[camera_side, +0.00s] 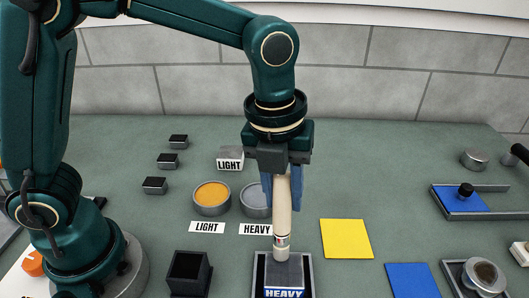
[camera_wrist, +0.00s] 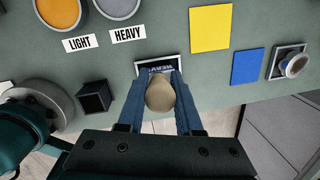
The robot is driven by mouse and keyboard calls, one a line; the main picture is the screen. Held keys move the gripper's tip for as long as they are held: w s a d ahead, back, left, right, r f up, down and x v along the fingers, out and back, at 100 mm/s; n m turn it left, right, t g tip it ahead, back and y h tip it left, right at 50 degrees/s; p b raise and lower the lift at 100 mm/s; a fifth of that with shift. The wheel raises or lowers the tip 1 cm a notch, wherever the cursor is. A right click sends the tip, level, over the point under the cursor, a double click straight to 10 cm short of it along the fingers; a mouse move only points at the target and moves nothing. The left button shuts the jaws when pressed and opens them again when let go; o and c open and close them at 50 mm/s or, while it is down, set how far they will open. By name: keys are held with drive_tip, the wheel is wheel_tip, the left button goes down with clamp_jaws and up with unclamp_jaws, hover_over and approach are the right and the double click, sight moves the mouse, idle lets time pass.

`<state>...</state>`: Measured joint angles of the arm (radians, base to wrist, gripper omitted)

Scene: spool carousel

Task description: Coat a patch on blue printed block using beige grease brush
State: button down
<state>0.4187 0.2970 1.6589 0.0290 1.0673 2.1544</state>
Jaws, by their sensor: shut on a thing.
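My gripper (camera_side: 282,190) points down with its blue fingers shut on the beige grease brush (camera_side: 283,213). The brush is upright, and its lower end is at the top of the block printed HEAVY (camera_side: 285,292); I cannot tell whether it touches. This block has a grey top and a blue printed front, and it sits in a dark-rimmed tray (camera_side: 259,272). In the wrist view, the brush's round end (camera_wrist: 160,95) is between my gripper's fingers (camera_wrist: 160,88) and covers much of the block (camera_wrist: 157,69). Another block (camera_side: 230,164), printed LIGHT, stands farther back.
An orange-filled tin (camera_side: 211,195) and a grey-filled tin (camera_side: 256,200) stand behind LIGHT and HEAVY labels. An empty dark holder (camera_side: 189,272) is left of the tray. A yellow sheet (camera_side: 346,239) and blue sheet (camera_side: 412,281) lie right. Several small dark blocks (camera_side: 168,161) stand back left.

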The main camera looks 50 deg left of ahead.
drive_tip(key=shift+w+a+f, duration=0.1)
drive_tip(key=shift+w+a, duration=0.25)
drive_tip(key=shift+a, duration=0.05)
drive_tip(key=shift+s+d, duration=2.25)
drive_tip(key=shift+d, duration=0.05)
wheel_tip(320, 180, up, 8)
drive_tip(key=shift+s+d, duration=0.1)
drive_tip(key=shift+s, duration=0.05)
